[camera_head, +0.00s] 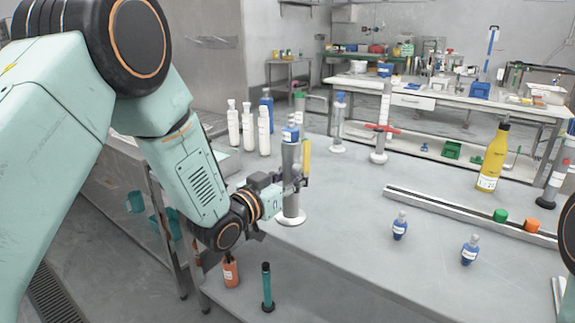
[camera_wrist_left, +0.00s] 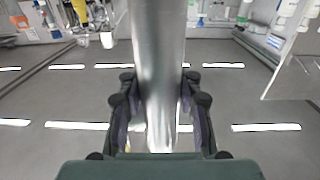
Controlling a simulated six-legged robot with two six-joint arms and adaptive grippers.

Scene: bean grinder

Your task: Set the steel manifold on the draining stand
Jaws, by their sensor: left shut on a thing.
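An upright grey steel cylinder with a blue top, which I take for the steel manifold (camera_head: 290,160), is at the near left of the table. A round white foot (camera_head: 290,217) shows under it; I cannot tell whether the two are joined. My left gripper (camera_head: 296,182) is shut on the cylinder from the left at mid-height. In the left wrist view the bare metal manifold (camera_wrist_left: 158,60) runs upright between the two fingers (camera_wrist_left: 158,105). I cannot tell which object is the draining stand. My right gripper is out of view.
White bottles (camera_head: 248,128) stand behind the gripper. A blue-topped post (camera_head: 339,122) and a red-handled post (camera_head: 381,130) stand at the back. A long metal rail (camera_head: 440,208), small blue bottles (camera_head: 400,226) and a yellow bottle (camera_head: 493,160) are rightward. The front middle is clear.

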